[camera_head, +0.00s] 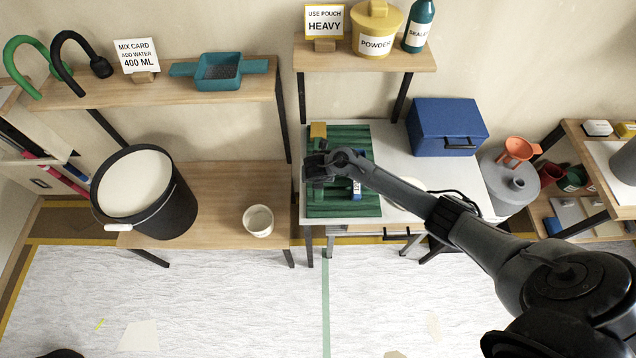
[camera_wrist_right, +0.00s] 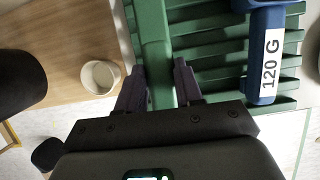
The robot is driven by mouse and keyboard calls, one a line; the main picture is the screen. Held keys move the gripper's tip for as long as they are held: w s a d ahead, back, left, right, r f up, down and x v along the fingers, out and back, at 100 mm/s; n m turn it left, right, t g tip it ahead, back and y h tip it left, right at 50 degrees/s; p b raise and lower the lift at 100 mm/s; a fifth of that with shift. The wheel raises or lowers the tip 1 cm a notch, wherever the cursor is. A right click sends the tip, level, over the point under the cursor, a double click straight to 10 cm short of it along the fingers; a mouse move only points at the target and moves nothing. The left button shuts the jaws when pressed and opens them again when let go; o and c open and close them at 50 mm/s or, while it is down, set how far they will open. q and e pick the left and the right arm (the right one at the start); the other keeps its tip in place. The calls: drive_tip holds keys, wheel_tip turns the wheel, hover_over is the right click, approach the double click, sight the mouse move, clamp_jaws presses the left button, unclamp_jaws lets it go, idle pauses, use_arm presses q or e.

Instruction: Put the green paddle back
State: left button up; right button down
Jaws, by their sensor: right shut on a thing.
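My right gripper (camera_head: 318,168) is over the left part of a ribbed green rack (camera_head: 350,206) on the white table. In the right wrist view its fingers (camera_wrist_right: 160,85) are shut on the green paddle (camera_wrist_right: 153,38), a long green bar between them. The paddle lies over the rack's slats (camera_wrist_right: 215,50); I cannot tell whether it rests fully in a slot. A blue paddle labelled "120 G" (camera_wrist_right: 267,55) sits in the rack to its right; it shows partly in the head view (camera_head: 357,190). My left gripper is not in view.
A blue toolbox (camera_head: 447,127) stands right of the rack. A white cup (camera_head: 258,221) and a black bucket (camera_head: 150,200) are on the wooden bench to the left. A yellow piece (camera_head: 318,130) is at the rack's back-left corner. Shelves with jars and cards stand behind.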

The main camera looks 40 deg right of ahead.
drive_tip(key=shift+f, duration=1.85)
drive_tip(key=c, duration=0.7)
unclamp_jaws()
drive_tip(key=shift+o, duration=0.2)
